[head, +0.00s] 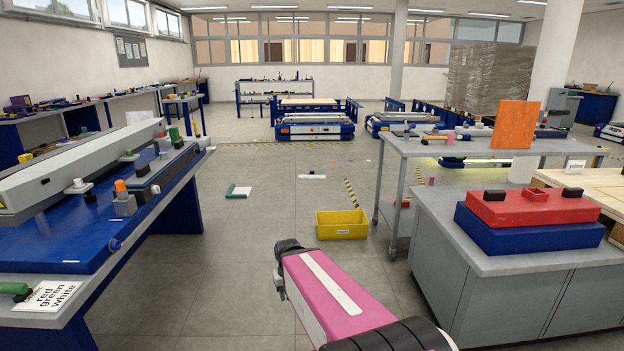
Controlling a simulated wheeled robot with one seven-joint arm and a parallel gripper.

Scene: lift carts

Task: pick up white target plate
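I cannot tell for sure which thing is the white target plate. On the blue-topped bench at the left, a small white plate with a knob (77,187) lies beside the long grey beam, and another white plate with a green knob (129,156) lies farther back. A white and green flat piece (238,191) and a thin white strip (312,177) lie on the floor. My pink arm link shows at the bottom centre, apart from all of these. My gripper's fingers do not show.
A card reading "red green white" (48,296) lies on the left bench's near end. A yellow bin (342,225) stands on the floor ahead. A grey cabinet (520,262) with a red box (534,208) is at the right. Lift carts (315,126) stand farther back. The middle floor is mostly free.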

